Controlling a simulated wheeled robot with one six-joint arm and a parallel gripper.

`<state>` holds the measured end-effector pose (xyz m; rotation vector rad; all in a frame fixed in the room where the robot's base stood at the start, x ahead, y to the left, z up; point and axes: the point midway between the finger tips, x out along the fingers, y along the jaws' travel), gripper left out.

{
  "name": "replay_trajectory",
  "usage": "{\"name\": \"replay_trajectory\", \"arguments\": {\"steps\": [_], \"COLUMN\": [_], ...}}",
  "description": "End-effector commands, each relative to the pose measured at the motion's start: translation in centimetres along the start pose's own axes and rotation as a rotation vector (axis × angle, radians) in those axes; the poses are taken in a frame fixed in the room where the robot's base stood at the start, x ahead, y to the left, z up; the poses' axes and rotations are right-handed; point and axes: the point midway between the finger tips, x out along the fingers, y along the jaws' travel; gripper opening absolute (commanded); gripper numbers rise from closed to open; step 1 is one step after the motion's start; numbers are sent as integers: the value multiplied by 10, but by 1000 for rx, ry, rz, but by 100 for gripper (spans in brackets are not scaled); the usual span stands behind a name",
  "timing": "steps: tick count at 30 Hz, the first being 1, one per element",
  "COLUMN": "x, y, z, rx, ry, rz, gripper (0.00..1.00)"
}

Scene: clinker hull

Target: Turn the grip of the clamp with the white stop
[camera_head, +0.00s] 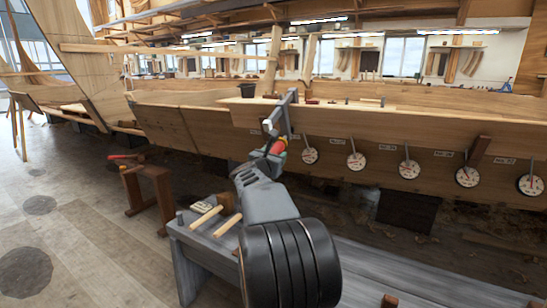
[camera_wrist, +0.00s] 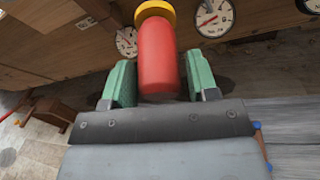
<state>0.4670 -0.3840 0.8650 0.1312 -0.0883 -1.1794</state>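The clamp (camera_head: 286,115) is a grey metal frame standing upright on the edge of the hull planking. A small white part (camera_head: 267,126), which looks like its stop, shows on its left. Its red grip (camera_wrist: 158,58) has a yellow collar (camera_wrist: 155,11) at the far end; the red also shows in the head view (camera_head: 272,146). My gripper (camera_wrist: 162,85) has green finger pads on either side of the red grip. A narrow gap shows at the right pad and a very thin one at the left, so the gripper looks open around the grip.
Several round white dials (camera_head: 356,161) line the hull side to the right. A grey bench (camera_head: 345,262) stands below my arm, with wooden pieces (camera_head: 206,217) on its left end. A wooden trestle (camera_head: 153,187) stands farther left.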

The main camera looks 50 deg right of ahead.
Motion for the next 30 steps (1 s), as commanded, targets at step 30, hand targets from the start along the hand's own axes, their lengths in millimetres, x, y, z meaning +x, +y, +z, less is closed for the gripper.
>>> {"name": "replay_trajectory", "arguments": {"steps": [30], "x": [0], "y": [0], "z": [2], "rx": [-275], "ry": [3], "rz": [-102], "gripper": [16]}}
